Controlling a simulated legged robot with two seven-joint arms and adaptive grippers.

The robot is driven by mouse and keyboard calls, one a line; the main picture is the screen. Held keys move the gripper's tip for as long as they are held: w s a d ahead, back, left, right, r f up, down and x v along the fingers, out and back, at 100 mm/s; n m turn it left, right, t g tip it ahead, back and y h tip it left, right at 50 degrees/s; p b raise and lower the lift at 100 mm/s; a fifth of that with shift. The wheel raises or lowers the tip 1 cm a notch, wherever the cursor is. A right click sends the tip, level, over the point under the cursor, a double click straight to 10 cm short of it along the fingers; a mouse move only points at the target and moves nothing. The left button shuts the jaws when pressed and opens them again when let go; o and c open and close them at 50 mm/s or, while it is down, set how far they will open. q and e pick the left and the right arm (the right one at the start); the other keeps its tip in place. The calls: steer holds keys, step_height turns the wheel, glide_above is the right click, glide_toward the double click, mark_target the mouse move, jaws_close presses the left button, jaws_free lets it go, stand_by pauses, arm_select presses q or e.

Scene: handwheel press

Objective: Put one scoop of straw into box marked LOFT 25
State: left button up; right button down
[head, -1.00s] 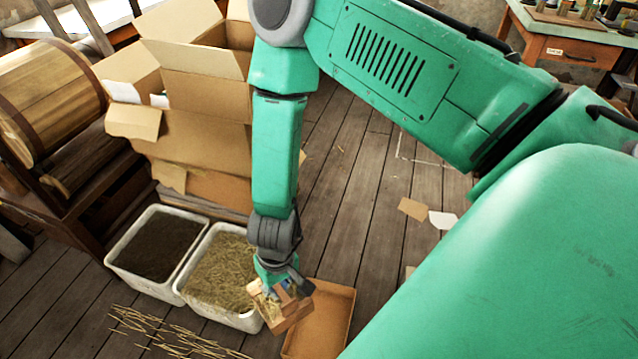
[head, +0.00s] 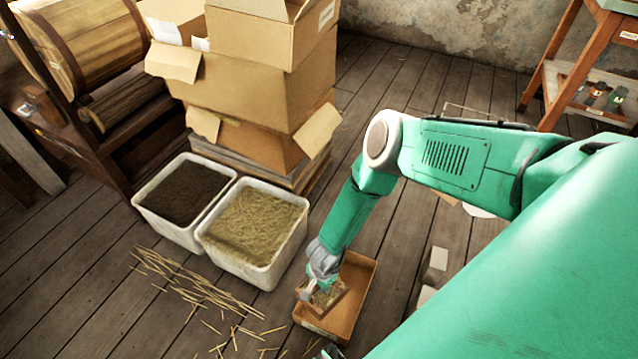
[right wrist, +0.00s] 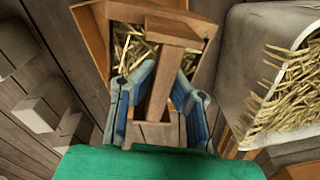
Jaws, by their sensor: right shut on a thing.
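My right gripper (head: 322,288) is shut on the handle of a wooden scoop (right wrist: 165,85). Straw (right wrist: 130,48) lies in the scoop on both sides of the handle in the right wrist view. In the head view the scoop (head: 341,296) is over the left part of a low, open brown box (head: 366,285) on the floor. I cannot tell the height between them. I can read no LOFT 25 mark on any box. A white bin of straw (head: 253,222) stands left of the low box and shows at the right in the wrist view.
A white bin of dark material (head: 187,192) stands beside the straw bin. Stacked cardboard boxes (head: 265,85) rise behind the bins. A wooden barrel (head: 85,45) is at the far left. Loose straw (head: 195,285) lies on the floorboards. Floor behind the low box is mostly clear.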

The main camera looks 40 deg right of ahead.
steer(key=shift+w+d+f+y+b, duration=0.1)
steer(key=shift+d+f+y+b, duration=0.25)
steer(key=shift+b, duration=0.3)
steer(key=d+f+y+b, duration=0.1)
steer(key=b, duration=0.1)
steer(key=shift+w+d+b, duration=0.1)
steer(key=shift+d+b, duration=0.05)
steer(key=shift+b, duration=0.25)
steer(key=y+b, duration=0.1)
steer(key=b, duration=0.2)
steer(key=shift+d+f, duration=0.25)
steer(key=b, duration=0.1)
steer(key=d+y+b, duration=0.1)
steer(key=b, duration=0.1)
steer(key=shift+w+d+g, duration=0.15)
steer(key=shift+d+g, duration=0.1)
steer(key=shift+g, duration=0.05)
steer(key=shift+w+d+r+y, duration=0.1)
steer(key=shift+d+r+y, duration=0.05)
steer(key=shift+d+y, duration=0.35)
steer(key=shift+d+r+y, duration=0.15)
steer(key=shift+d+y, duration=0.2)
steer(key=shift+d, duration=0.1)
steer(key=shift+w+d+r+g+y, duration=0.1)
steer(key=shift+d+g+y, duration=0.05)
steer(key=shift+d+y, duration=0.45)
steer(key=shift+w+d+r+g+y, duration=0.1)
steer(key=shift+d+g+y, duration=0.05)
steer(key=shift+d+y, duration=0.45)
